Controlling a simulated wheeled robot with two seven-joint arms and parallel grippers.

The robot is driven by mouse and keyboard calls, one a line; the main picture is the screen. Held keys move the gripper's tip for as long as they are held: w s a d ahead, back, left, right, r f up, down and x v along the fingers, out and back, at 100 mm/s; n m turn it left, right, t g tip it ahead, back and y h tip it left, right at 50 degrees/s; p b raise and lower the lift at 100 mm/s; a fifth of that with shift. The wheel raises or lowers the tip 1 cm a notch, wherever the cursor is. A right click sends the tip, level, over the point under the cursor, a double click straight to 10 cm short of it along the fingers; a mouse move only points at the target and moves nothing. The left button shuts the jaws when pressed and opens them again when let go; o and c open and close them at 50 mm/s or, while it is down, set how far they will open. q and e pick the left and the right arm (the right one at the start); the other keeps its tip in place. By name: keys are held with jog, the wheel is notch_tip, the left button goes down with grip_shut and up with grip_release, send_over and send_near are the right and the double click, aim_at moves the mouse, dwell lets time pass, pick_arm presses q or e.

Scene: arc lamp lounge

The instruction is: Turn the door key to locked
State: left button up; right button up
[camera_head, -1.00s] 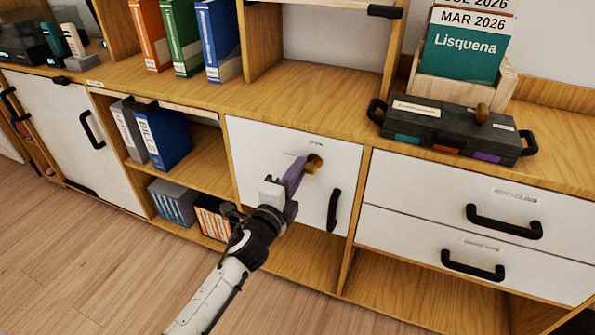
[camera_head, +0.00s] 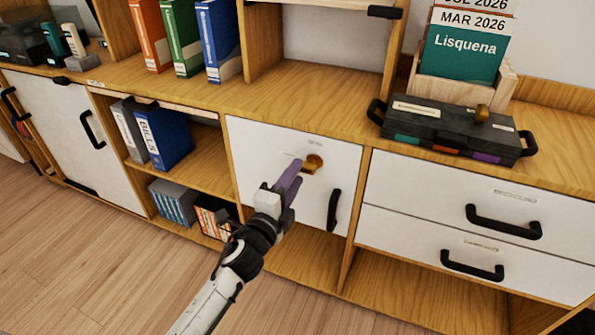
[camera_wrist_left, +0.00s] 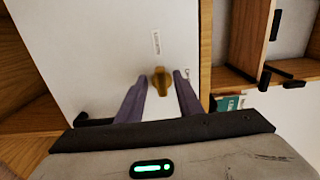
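The brass door key (camera_head: 313,164) sticks out of the white cabinet door (camera_head: 262,143) near its upper right part. It also shows in the left wrist view (camera_wrist_left: 161,83), with its bow roughly upright there. My left gripper (camera_head: 297,171) has purple fingers and is just in front of the key, to its lower left. In the left wrist view the fingers of my left gripper (camera_wrist_left: 160,76) are spread, one on each side of the key, with a gap on both sides. Small print on the door is unreadable. My right gripper is not in view.
A black door handle (camera_head: 334,210) is just below and right of the key. A black box (camera_head: 450,130) stands on the counter. Drawers with black handles (camera_head: 504,222) are to the right, and open shelves with binders (camera_head: 166,139) to the left.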

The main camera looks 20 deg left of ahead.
pick_arm(q)
jog(key=s, duration=0.8)
jog(key=shift+a, duration=0.15)
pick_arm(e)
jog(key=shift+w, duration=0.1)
pick_arm(q)
jog(key=shift+s, duration=0.1)
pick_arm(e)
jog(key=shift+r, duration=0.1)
